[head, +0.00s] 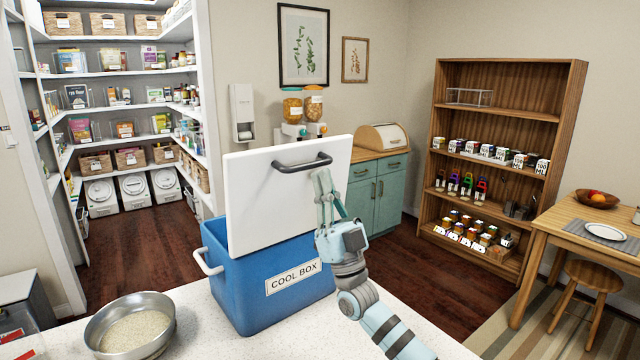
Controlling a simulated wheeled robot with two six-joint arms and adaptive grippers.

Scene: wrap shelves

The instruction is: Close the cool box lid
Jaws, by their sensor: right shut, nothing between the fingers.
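The blue cool box (240,292) stands on the white speckled counter, its label facing me. Its white lid (262,205) stands up, open, with a dark handle (302,163) near its top edge. A white side handle (207,262) shows on the box's left. My right gripper (323,178) is shut and empty, held upright at the lid's right part, just below the right end of the dark handle. I cannot tell whether it touches the lid. My left gripper is not in view.
A metal bowl of grain (130,326) stands on the counter (205,335) left of the box. Behind are a teal cabinet (377,190) with a bread box (382,138) and a wooden shelf (505,80). A table (590,235) stands at the far right.

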